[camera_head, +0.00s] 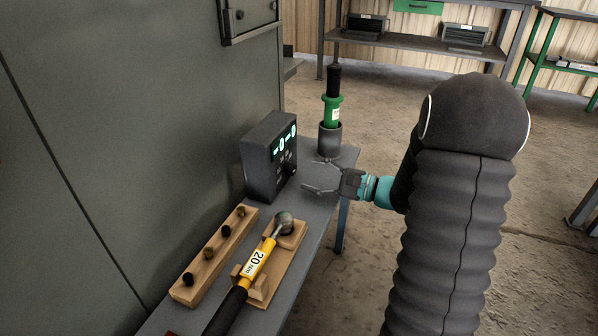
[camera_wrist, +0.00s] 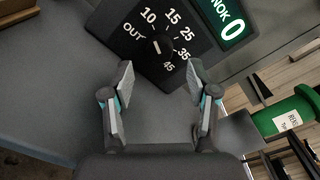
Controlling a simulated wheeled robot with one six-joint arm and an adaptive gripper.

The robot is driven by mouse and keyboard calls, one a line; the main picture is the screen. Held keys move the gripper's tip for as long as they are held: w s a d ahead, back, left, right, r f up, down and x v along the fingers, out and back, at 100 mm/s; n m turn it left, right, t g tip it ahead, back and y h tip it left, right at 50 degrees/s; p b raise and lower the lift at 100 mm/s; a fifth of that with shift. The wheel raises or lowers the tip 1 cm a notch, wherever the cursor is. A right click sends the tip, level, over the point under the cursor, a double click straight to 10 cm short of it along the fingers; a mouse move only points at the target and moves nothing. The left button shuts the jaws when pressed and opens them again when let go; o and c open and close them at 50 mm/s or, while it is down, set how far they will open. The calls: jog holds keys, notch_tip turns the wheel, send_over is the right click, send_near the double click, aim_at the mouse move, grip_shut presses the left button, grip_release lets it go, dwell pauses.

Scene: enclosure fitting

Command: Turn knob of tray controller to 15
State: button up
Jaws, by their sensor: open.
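The tray controller (camera_head: 262,158) is a dark box with a lit display, standing on the grey bench against the cabinet. Its round black knob (camera_wrist: 158,46) shows in the wrist view, ringed by the white marks OUT, 10, 15, 25, 35 and 45. A white line shows on the knob; I cannot tell surely which mark it points at. My gripper (camera_head: 314,174) is open and empty, to the right of the controller's face. In the wrist view its fingertips (camera_wrist: 160,68) are spread to either side of the knob and apart from it.
A green-collared tool (camera_head: 332,108) stands in a grey cup behind the controller. In front, a yellow torque wrench (camera_head: 258,260) rests on a wooden holder beside a wooden rack (camera_head: 212,262) with several dark pieces. The bench between controller and gripper is clear.

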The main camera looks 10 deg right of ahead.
aim_at(295, 171)
jog(key=shift+x, duration=2.1)
grip_shut()
